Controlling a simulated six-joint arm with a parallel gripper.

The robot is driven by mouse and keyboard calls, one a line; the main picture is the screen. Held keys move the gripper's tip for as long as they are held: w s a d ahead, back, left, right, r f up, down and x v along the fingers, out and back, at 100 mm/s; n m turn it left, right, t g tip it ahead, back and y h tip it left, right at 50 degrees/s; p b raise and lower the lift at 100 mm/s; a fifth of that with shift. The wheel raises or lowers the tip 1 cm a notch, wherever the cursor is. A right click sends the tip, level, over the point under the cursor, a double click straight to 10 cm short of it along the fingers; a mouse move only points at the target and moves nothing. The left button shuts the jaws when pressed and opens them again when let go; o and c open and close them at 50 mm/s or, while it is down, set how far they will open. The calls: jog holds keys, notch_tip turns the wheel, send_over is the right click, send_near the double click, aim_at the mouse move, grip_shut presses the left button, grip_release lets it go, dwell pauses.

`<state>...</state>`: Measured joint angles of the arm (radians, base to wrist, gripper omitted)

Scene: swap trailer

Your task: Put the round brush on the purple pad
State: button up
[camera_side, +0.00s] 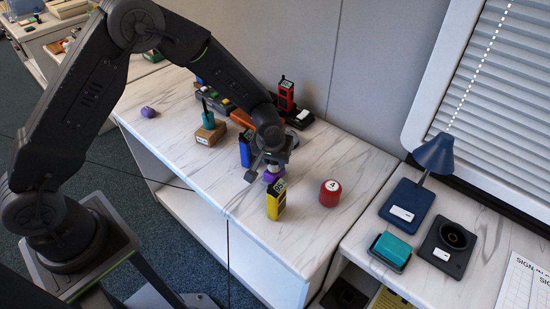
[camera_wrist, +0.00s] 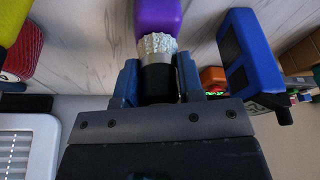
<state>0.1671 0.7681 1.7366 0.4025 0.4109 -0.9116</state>
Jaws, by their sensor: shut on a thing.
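My gripper (camera_side: 272,165) points down over the front part of the white marbled table. In the wrist view its two blue-grey fingers (camera_wrist: 157,82) are shut on the round brush, which shows a black part and a crinkled silvery band (camera_wrist: 156,45). A purple piece, seemingly the purple pad (camera_wrist: 158,14), is just beyond the silvery band and runs out of the picture. In the side view purple (camera_side: 270,176) shows right under the gripper. I cannot tell whether the brush touches it. The arm hides most of the brush in the side view.
A yellow handset (camera_side: 276,200) stands close in front of the gripper, and a blue handset (camera_side: 245,150) close behind-left. A red can marked 4 (camera_side: 330,193) is to the right. A small purple lump (camera_side: 148,112) lies far left. The table's right end is clear.

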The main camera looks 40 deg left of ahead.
jog(key=shift+f, duration=0.2)
jog(key=o, duration=0.9)
jog(key=shift+r, duration=0.1)
jog(key=s+a+v, duration=0.2)
jog(key=a+v, duration=0.1)
jog(key=v, duration=1.7)
jog(key=s+a+r+m, duration=0.1)
jog(key=s+r, duration=0.2)
jog(key=s, duration=0.3)
jog(key=s+a+r+m+t, duration=0.1)
jog(key=s+r+m, duration=0.1)
jog(key=s, duration=0.5)
jog(key=s+a+r+m+t+h, duration=0.1)
jog(key=s+a+r, duration=0.1)
jog(key=s+r, duration=0.2)
jog(key=shift+s+m, duration=0.3)
jog(key=shift+s, duration=1)
